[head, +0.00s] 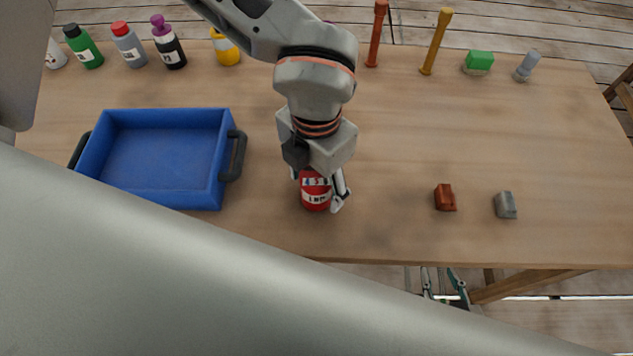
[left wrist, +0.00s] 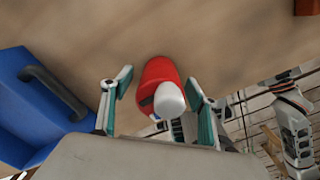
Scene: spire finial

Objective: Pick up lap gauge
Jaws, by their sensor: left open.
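I cannot tell for sure which thing is the lap gauge. A small red-brown block (head: 445,197) and a small grey block (head: 505,205) lie apart on the right half of the table. My left gripper (head: 319,188) points down over a red bottle (head: 316,206) with a white label near the table's front edge. In the left wrist view the red bottle (left wrist: 158,72), with its white cap, sits between the open fingers, with gaps on both sides. The arm hides the bottle's top in the head view. My right gripper (head: 441,283) is open and empty, below the front edge.
A blue tray (head: 160,157) with dark handles stands left of the red bottle and looks empty. Several bottles, orange and yellow posts, a green block (head: 479,62) and a grey piece (head: 527,66) line the back.

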